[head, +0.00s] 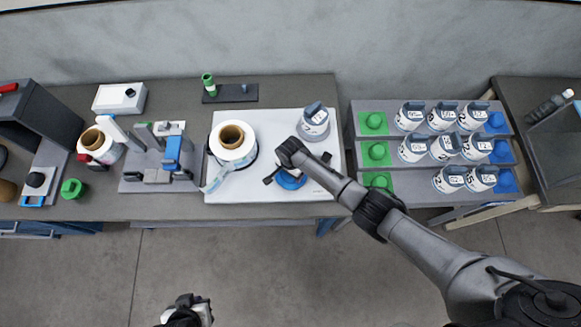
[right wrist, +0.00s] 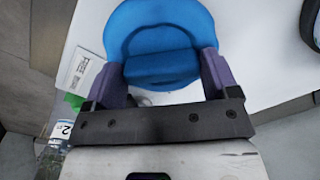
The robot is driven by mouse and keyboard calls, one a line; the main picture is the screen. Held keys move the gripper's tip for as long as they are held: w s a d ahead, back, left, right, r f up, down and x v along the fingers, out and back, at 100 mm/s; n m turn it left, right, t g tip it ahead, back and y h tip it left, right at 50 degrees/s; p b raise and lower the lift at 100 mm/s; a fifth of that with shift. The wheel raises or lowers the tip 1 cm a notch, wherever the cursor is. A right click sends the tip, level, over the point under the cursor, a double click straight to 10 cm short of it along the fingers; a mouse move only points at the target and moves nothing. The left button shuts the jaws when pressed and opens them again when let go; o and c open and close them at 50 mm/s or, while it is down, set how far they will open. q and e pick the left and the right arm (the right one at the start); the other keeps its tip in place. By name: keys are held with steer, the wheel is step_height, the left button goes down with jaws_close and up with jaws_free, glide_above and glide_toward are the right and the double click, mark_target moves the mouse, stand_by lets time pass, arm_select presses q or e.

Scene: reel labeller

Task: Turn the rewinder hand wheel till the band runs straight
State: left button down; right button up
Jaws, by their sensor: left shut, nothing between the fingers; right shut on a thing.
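The blue hand wheel (head: 291,182) lies on the white board, mostly hidden under my right gripper (head: 285,178) in the head view. In the right wrist view it shows as a blue disc (right wrist: 160,25) with a raised blue grip bar. The purple fingers of my right gripper (right wrist: 160,85) are shut on that bar, one at each side. A white reel (head: 231,136) with a brown core stands left of the wheel. A printed band (head: 216,179) hangs from its lower left side, slanted. My left gripper (head: 188,309) is shut and empty, low over the floor.
A white pot with a dark lid (head: 314,122) stands behind the wheel on the white board (head: 270,118). A grey fixture (head: 158,160) and a second reel stand to the left. A tiered rack (head: 390,107) of several pots stands at the right. The floor in front is clear.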

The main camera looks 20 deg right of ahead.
steer(key=shift+r+m+p, duration=0.1)
steer(key=shift+m+p, duration=0.55)
steer(key=shift+m, duration=0.85)
steer(key=shift+w, duration=0.1)
steer(key=o, duration=0.8)
steer(key=shift+r, duration=0.25)
step_height(320, 180, up, 13)
steer(key=p, duration=0.2)
steer(key=shift+r, duration=0.1)
